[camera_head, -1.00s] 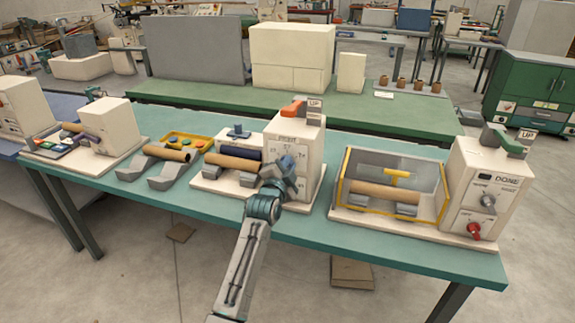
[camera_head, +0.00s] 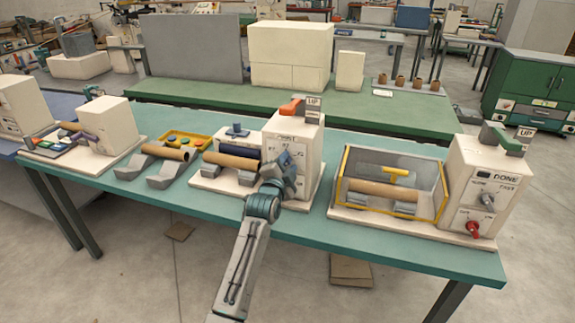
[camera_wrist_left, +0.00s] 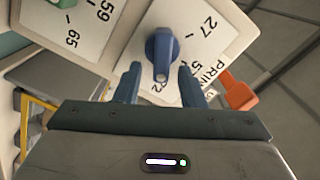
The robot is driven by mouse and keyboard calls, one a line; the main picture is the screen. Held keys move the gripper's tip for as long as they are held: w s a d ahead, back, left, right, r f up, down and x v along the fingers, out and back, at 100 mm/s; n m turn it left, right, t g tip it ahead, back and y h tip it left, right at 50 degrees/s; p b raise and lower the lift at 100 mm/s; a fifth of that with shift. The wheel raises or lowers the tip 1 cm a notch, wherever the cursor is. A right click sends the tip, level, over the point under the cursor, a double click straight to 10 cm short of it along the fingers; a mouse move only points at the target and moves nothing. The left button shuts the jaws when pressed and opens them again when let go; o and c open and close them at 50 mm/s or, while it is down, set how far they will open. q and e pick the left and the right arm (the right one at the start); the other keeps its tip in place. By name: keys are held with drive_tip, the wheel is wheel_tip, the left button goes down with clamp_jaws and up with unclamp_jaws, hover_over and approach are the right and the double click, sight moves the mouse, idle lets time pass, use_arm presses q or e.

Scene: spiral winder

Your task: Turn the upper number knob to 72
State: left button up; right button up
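The blue upper number knob (camera_wrist_left: 162,52) sits on a white dial plate (camera_wrist_left: 205,50) in the left wrist view, near the printed word PRINT. Numbers around it include 27; others are partly covered by my gripper. The knob's dark end points down in that view, toward a partly hidden number ending in 2. My left gripper (camera_wrist_left: 159,80) is open, its blue fingers on either side of the knob's lower end with gaps showing. In the head view my left gripper (camera_head: 283,172) is at the white machine box's front (camera_head: 310,160) and hides the knobs. My right gripper is not in view.
A green knob (camera_wrist_left: 66,3) with 59 and 65 lies upper left in the wrist view. An orange lever (camera_head: 291,107) tops the machine box. A yellow-framed winder (camera_head: 347,165) stands to the right on the teal table (camera_head: 430,262). Cardboard rolls and grey stands lie left.

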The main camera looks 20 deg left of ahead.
use_arm(q)
drive_tip(key=s+b, duration=0.2)
drive_tip(key=s, duration=0.8)
drive_tip(key=shift+s+a, duration=0.15)
drive_tip(key=shift+s, duration=0.25)
